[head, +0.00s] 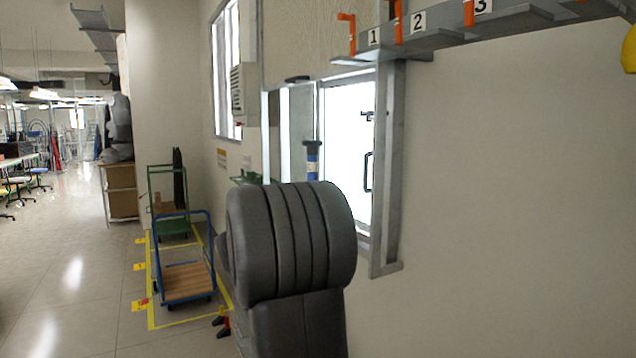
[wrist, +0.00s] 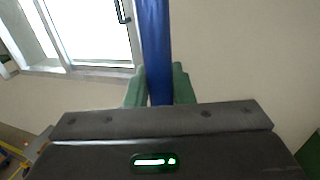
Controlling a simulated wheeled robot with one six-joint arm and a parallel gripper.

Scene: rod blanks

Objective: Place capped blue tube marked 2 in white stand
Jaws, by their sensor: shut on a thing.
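A blue tube (head: 312,165) with a dark cap and a pale band shows upright above my grey arm link in the head view. Its lower part is hidden behind my arm, and no number on it can be read. In the wrist view the blue tube (wrist: 155,45) stands between the green fingers of my gripper (wrist: 158,88), which is shut on it. No white stand can be made out in either view.
A grey metal rack (head: 440,42) with orange hooks and labels 1, 2 and 3 hangs upper right. A blue trolley (head: 186,285) stands on yellow-marked floor at left. The floor further left is open.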

